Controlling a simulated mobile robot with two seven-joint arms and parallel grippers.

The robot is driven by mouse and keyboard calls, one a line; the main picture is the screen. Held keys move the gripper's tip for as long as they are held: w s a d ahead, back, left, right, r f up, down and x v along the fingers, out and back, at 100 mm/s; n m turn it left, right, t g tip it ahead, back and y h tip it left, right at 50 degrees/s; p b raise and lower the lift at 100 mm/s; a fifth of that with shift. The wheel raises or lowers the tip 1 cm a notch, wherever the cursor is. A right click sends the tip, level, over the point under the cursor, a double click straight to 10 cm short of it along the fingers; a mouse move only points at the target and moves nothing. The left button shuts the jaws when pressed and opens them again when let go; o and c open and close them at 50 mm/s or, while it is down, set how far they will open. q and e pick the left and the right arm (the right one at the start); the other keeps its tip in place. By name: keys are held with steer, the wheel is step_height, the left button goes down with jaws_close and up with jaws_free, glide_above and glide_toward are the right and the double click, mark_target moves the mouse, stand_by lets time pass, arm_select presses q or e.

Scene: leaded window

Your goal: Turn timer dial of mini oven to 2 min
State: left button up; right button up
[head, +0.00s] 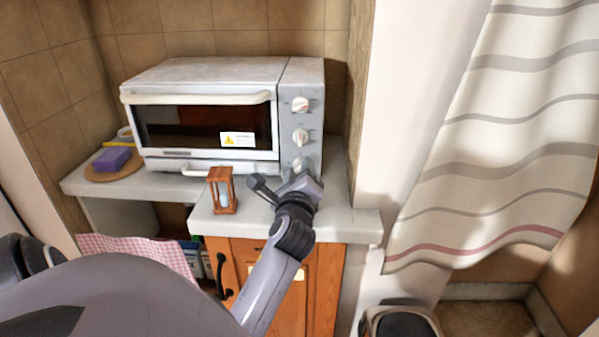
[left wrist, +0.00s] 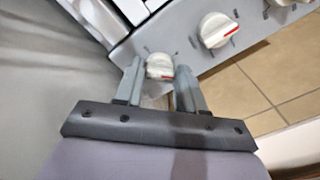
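The mini oven (head: 205,72) stands on the counter, with a column of three white dials on its right panel. The middle dial (left wrist: 217,30) shows beyond. My right gripper is not in view.
A wooden hourglass (head: 222,190) stands on the counter left of my left gripper. A purple sponge (head: 112,159) lies on a round board (head: 113,172) at the left. A wall edge and striped curtain (head: 495,130) are at the right. A bin (head: 400,320) stands below.

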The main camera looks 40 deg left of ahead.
arm_select(q)
steer(key=c, duration=0.5)
steer(key=shift+r+m+p, duration=0.2)
steer(key=shift+m+p, duration=0.1)
steer(key=shift+p, duration=0.4)
steer(key=shift+m+p, duration=0.3)
steer(key=shift+p, duration=0.05)
steer(key=shift+f, duration=0.15)
steer(key=o, duration=1)
steer(key=shift+o, duration=0.2)
